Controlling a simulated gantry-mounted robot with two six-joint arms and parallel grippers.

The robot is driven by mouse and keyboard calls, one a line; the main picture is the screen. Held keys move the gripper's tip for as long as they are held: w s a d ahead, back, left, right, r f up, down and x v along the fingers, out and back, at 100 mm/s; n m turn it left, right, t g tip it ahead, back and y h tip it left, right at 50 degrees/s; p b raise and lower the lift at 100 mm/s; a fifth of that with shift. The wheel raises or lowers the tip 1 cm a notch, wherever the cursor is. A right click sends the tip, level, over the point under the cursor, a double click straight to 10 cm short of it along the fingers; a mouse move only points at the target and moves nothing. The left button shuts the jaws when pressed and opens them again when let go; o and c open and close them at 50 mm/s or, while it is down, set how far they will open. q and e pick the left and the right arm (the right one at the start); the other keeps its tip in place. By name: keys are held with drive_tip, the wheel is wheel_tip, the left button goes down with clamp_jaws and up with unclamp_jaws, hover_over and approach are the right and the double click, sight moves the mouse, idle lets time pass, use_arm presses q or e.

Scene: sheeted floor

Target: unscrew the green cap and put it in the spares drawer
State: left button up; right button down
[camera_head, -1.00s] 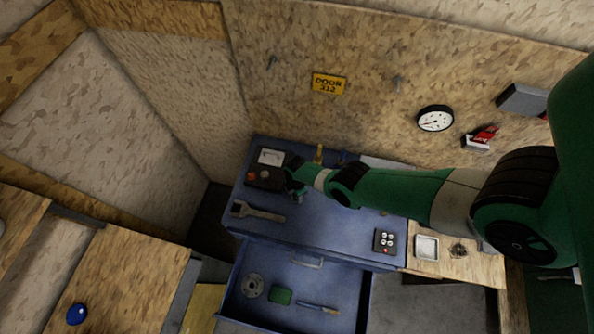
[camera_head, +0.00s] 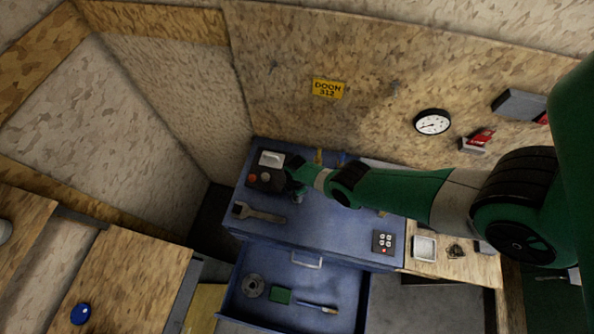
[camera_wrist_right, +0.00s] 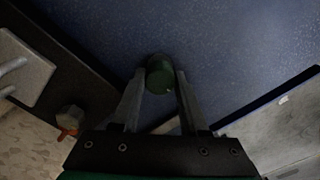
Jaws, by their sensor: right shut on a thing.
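The green cap (camera_wrist_right: 160,78) shows in the right wrist view between the tips of my right gripper (camera_wrist_right: 161,90), which is shut on it. A darker round edge shows at its far end; I cannot tell whether the cap is still joined to anything. In the head view my right gripper (camera_head: 292,190) is over the back left of the blue cabinet top (camera_head: 325,225), and my arm hides the cap. An open blue drawer (camera_head: 232,300) juts out at the cabinet's front. My left gripper is not in view.
The drawer holds a grey disc (camera_head: 254,285), a green block (camera_head: 280,295) and a brush-like tool (camera_head: 318,307), with bare floor between them.

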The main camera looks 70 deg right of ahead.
drive_tip(key=shift+r+p, duration=1.5)
drive_tip(key=shift+r, duration=0.15)
